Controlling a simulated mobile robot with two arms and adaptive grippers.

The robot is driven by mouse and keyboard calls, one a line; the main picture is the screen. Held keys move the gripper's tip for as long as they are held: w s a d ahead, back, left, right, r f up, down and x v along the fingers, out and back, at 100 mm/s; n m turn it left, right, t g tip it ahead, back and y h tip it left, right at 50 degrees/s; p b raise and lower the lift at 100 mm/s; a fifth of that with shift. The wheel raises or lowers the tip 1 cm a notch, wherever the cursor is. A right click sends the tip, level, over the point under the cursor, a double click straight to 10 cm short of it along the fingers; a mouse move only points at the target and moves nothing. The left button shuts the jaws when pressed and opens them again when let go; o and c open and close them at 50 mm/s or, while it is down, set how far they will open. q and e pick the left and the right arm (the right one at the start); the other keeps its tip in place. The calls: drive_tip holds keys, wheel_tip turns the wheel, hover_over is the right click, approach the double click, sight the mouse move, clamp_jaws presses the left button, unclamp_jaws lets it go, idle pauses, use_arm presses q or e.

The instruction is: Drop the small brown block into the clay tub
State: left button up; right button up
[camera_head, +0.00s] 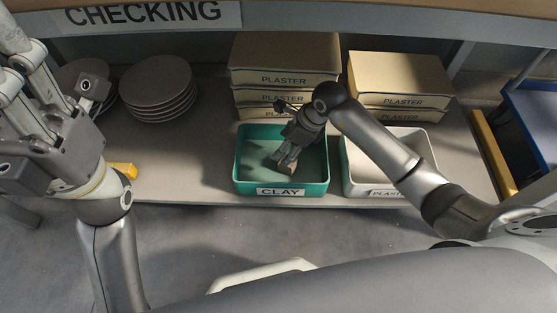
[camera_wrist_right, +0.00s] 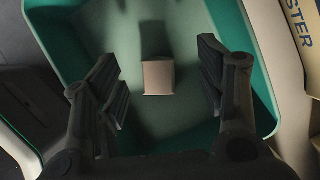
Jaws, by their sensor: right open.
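The small brown block (camera_head: 285,167) shows at the right fingertips, inside the outline of the green clay tub (camera_head: 322,185). In the right wrist view the block (camera_wrist_right: 158,77) lies between the spread fingers, with a gap on each side and a dark shadow beyond it. I cannot tell whether it rests on the tub floor or is just above it. My right gripper (camera_head: 288,158) is open, pointing down into the tub. My left gripper (camera_head: 62,115) is at the far left, away from the tub; its finger opening is unclear.
A white plaster tub (camera_head: 350,178) stands right of the clay tub, partly behind my right arm. Plaster boxes (camera_head: 285,62) are stacked behind. Stacked grey plates (camera_head: 157,82) stand left. A yellow object (camera_head: 123,170) lies by my left arm.

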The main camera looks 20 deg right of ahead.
drive_tip(key=v, duration=1.2)
drive_tip(key=shift+a, duration=0.1)
